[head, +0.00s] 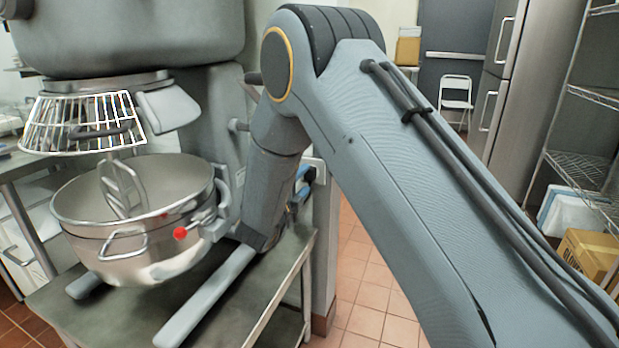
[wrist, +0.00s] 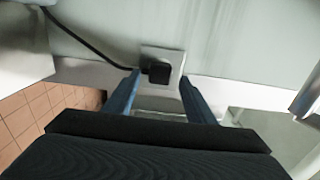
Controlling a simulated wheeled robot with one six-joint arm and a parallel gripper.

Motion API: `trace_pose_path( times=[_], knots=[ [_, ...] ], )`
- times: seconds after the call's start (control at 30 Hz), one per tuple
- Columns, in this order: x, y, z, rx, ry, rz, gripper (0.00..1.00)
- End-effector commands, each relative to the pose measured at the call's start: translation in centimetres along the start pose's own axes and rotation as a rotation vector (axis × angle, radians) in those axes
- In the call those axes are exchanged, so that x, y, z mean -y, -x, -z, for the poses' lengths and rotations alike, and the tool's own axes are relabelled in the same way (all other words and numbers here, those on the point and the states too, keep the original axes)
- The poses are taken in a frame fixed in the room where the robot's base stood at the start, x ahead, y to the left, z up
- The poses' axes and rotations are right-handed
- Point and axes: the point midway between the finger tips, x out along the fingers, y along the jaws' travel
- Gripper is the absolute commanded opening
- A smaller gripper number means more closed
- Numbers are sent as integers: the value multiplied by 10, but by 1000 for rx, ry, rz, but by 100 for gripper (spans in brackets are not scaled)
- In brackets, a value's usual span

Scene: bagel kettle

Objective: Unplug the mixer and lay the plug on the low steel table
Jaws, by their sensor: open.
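The mixer (head: 130,35) is a big grey stand mixer with a steel bowl, at the left of the head view. It stands on a low steel table (head: 105,318). In the wrist view the black plug (wrist: 159,73) sits in a pale wall socket plate (wrist: 175,56). Its dark cord (wrist: 88,42) runs up and left. My gripper (wrist: 160,82) is open, with one blue finger on each side of the plug; I cannot tell whether they touch it. In the head view my arm hides most of the gripper; a little blue shows beside the pillar.
A pillar (head: 323,240) stands just right of the table. Tiled floor (head: 365,270) is open beyond it. A wire shelf (head: 585,165) with boxes and a steel fridge (head: 507,75) stand at the right. A white folding chair (head: 456,95) is at the back.

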Motion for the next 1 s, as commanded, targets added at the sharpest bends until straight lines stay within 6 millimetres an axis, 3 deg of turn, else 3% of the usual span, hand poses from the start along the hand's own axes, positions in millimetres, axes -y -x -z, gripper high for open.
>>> trace_pose_path(
  times=[0.33,1.0],
  knots=[
    [0,-31,0,-1,0,1,50],
    [0,-33,0,0,0,0,50]
  ],
)
